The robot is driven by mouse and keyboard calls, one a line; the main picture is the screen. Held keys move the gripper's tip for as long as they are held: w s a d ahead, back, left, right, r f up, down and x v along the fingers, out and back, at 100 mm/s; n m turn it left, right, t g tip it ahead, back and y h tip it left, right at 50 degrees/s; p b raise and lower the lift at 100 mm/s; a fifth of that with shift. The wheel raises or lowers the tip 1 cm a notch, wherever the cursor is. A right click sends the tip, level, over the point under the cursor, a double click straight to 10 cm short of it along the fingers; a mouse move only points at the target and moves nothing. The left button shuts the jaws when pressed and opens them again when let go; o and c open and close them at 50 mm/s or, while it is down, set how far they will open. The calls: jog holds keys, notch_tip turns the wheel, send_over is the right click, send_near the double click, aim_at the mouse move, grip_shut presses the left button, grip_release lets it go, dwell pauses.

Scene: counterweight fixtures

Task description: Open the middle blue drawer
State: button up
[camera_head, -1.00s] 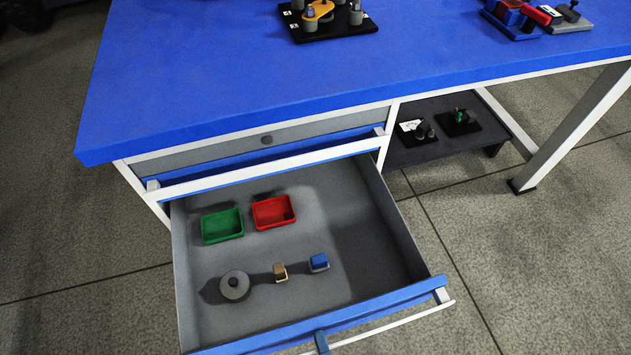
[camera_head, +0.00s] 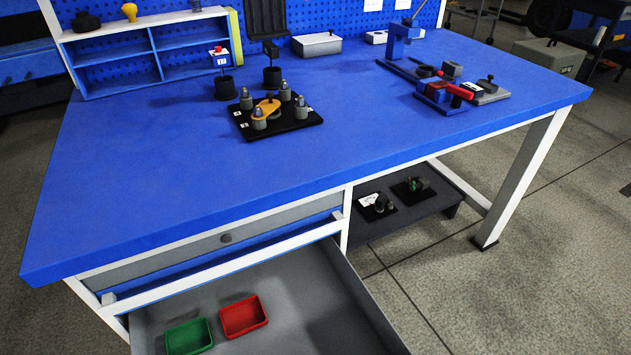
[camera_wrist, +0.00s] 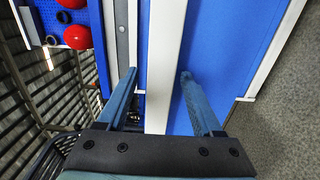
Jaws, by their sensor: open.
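A wide drawer (camera_head: 290,285) below the blue workbench stands pulled out in the head view. Its grey inside shows, but its front is below the frame. Above it, a blue drawer front with a white bar handle (camera_head: 225,266) sits closed against the cabinet. My gripper is outside the head view. In the wrist view my gripper (camera_wrist: 158,76) is open, one finger on each side of a white bar (camera_wrist: 166,70) in front of a blue panel (camera_wrist: 218,65). I cannot tell for certain which drawer this bar belongs to, or whether the fingers touch it.
A green bin (camera_head: 188,338) and a red bin (camera_head: 243,317) lie in the open drawer. A black fixture board (camera_head: 290,130) stands on the bench. Floor is clear right of the drawer.

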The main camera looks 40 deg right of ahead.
jog(key=v, duration=1.3)
jog(key=shift+p, duration=0.3)
